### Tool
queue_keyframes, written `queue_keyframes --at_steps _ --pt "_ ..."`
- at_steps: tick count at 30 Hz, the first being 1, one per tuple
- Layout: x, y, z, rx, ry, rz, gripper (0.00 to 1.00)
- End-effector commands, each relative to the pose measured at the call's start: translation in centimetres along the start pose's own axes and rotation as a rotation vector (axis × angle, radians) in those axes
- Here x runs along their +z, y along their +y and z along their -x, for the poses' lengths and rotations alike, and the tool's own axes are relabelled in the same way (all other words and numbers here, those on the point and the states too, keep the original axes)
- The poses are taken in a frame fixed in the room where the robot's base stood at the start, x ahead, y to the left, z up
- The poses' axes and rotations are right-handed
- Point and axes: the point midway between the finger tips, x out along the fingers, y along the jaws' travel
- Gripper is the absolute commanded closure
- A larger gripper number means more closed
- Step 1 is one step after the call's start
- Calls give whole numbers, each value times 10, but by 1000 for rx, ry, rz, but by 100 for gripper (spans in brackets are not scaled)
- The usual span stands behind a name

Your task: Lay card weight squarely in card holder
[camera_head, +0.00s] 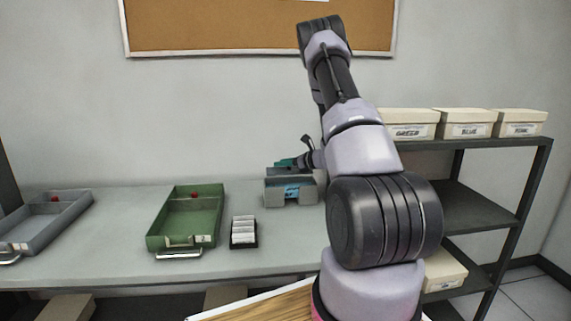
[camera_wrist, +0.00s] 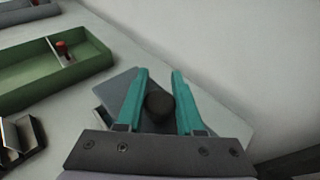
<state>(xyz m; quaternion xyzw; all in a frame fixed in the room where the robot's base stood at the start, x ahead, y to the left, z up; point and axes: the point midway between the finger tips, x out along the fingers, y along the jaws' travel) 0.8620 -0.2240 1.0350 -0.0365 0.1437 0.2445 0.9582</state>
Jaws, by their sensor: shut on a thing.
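My gripper (camera_head: 287,162) has its teal fingers at the grey card holder (camera_head: 302,194) on the table, seen in the head view. Blue cards (camera_head: 292,190) show in the holder's front opening. In the wrist view my gripper (camera_wrist: 158,76) is shut on the dark round knob of the card weight (camera_wrist: 159,105). A grey flat plate (camera_wrist: 121,84) shows beside and below the fingers, turned at an angle to them. The fingers and gripper body hide much of what is under the knob, so I cannot tell whether the weight touches the holder.
A green tray (camera_head: 157,228) with a red knob and a small black box of white cards (camera_head: 243,243) stand left of the holder. A grey tray (camera_head: 22,247) is at far left. A shelf (camera_head: 475,146) with labelled boxes stands at right. The wall is close behind.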

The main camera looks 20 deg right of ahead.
Motion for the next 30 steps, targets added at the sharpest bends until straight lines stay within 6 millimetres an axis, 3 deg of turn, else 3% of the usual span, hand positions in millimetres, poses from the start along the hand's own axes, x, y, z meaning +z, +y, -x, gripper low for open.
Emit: queue_keyframes --at_steps 19,30 --pt "-3 -4 0 5 1 2 100" --pt "-21 -4 -5 5 3 0 100"
